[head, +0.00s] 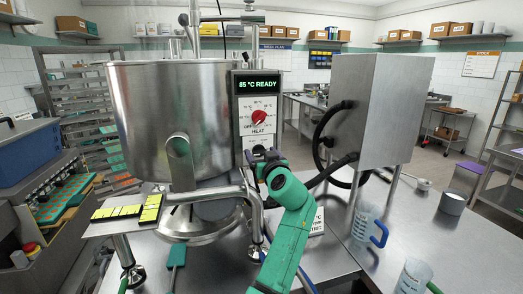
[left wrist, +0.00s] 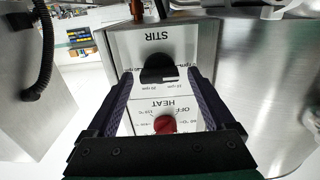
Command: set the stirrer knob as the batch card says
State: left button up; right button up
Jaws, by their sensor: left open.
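The control panel (head: 257,88) stands beside the steel kettle (head: 172,110), and its display reads "85 °C READY". The black stirrer knob (left wrist: 158,70) shows under the STIR label, upside down in the left wrist view; its pointer setting is not clear. A white card (head: 318,222), partly hidden by my arm, has print I cannot fully read.
The red HEAT knob (head: 259,117) sits just above the gripper; it also shows in the left wrist view (left wrist: 165,125). A steel cabinet (head: 375,110) with black hoses stands right.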

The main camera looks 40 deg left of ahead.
pick_arm(q)
jog(key=shift+s+d+r, duration=0.1)
jog(key=shift+s+d, duration=0.05)
jog(key=shift+d, duration=0.05)
jog(key=shift+c, duration=0.3)
jog(key=shift+a, duration=0.15)
jog(key=c, duration=1.3)
